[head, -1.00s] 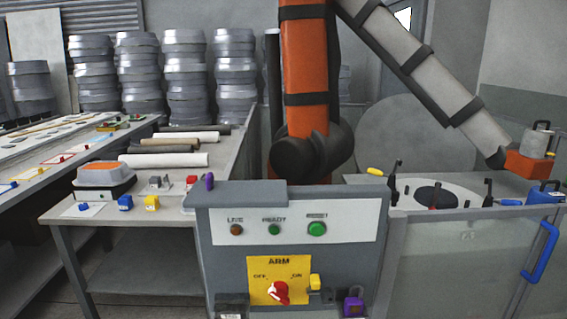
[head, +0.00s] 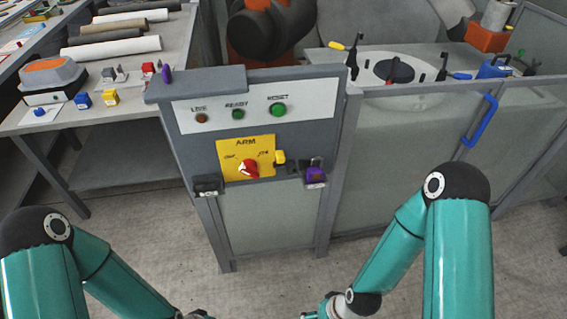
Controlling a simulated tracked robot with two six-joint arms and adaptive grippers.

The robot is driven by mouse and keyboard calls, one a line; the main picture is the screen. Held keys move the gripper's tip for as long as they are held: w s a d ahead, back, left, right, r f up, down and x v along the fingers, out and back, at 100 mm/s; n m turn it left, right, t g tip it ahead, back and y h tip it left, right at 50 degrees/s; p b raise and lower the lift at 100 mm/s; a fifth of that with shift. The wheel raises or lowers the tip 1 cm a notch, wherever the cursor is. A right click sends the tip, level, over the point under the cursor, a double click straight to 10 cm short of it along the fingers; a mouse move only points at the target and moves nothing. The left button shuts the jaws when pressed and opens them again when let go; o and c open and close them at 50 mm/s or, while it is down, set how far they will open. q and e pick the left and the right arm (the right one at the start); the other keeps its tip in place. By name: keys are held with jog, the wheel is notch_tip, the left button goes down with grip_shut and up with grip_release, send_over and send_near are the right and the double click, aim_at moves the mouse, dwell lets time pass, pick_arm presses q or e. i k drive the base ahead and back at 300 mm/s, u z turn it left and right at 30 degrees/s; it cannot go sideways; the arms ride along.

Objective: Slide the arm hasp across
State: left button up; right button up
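The yellow ARM panel (head: 230,147) is on the grey control box in the middle of the head view. Its red rotary knob (head: 249,169) sits between the OFF and ON marks. A small yellow block (head: 279,157) is at the panel's right edge, with a dark hasp part (head: 293,168) beside it. A purple padlock (head: 316,175) hangs right of that; whether it is locked through the hasp cannot be told.
The control box (head: 172,146) carries a LIVE lamp (head: 201,118), READY lamp (head: 238,114) and green RESET button (head: 278,109). A black box (head: 208,186) sits at its lower left. A fence with a blue handle (head: 480,120) stands right. Floor in front is open.

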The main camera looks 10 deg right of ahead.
aim_at(289, 165)
jog(key=k, duration=1.3)
jog(key=u, duration=0.4)
jog(key=i, duration=0.65)
jog(key=u, duration=0.6)
jog(key=i, duration=0.75)
jog(key=z, duration=0.5)
